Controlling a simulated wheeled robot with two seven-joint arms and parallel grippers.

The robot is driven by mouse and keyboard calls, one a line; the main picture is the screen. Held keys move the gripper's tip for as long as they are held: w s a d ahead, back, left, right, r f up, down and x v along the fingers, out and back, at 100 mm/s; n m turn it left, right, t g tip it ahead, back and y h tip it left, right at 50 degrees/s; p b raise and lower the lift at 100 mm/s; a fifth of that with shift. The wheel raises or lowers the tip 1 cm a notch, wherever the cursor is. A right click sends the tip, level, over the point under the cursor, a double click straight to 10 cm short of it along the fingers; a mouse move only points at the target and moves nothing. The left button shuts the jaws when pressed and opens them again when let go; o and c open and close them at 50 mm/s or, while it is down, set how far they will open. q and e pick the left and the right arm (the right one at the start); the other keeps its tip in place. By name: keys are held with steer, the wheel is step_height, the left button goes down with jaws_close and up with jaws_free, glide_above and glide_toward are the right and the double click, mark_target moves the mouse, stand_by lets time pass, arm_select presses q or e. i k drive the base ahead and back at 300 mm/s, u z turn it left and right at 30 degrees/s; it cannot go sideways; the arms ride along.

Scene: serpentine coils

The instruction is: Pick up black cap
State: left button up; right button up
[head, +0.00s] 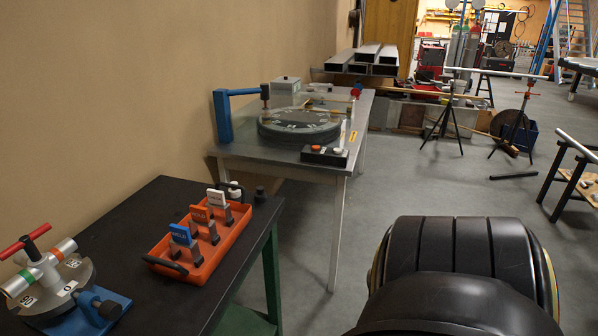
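A small black cap-like piece (260,194) stands near the far right corner of the black-topped table (120,217). It is dark against the dark top, so its exact shape is hard to tell. A small white piece (235,188) stands just to its left, behind the orange tray (202,267). Neither of my grippers is in view.
The orange tray holds upright blue, orange and white tags. A blue-based device with a red T-handle (25,241) stands at the table's left. A grey table (270,151) with a round dial (299,124) stands behind.

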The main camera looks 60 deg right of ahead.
mark_target(260, 196)
steer(key=u, duration=0.05)
steer(key=k, duration=0.25)
steer(key=z, duration=1.7)
steer(key=i, duration=0.6)
steer(key=z, duration=0.3)
